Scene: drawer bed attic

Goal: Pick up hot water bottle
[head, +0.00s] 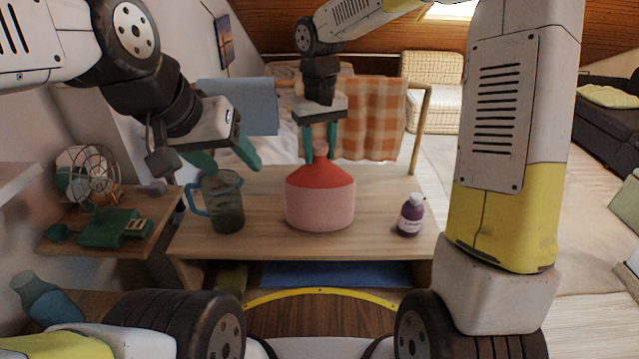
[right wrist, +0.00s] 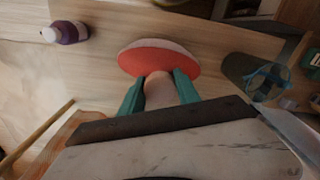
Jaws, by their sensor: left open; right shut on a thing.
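The hot water bottle (head: 320,200) has a pink body, a red top and a pinkish neck. It stands upright on the wooden table (head: 260,245), between a jug and a small purple bottle. My right gripper (head: 320,150) comes down from above and is shut on its neck. In the right wrist view, the gripper (right wrist: 160,92) has its green fingers on both sides of the neck, with the red top (right wrist: 158,60) beyond. I cannot tell any gap under the bottle. My left gripper (head: 222,160) is open and empty, above the jug.
A blue-handled jug (head: 226,205) stands left of the hot water bottle. A purple bottle (head: 410,215) with a white cap stands right, also in the right wrist view (right wrist: 68,33). A fan (head: 88,178) sits on a side shelf. A checked cloth (head: 372,112) hangs behind the table.

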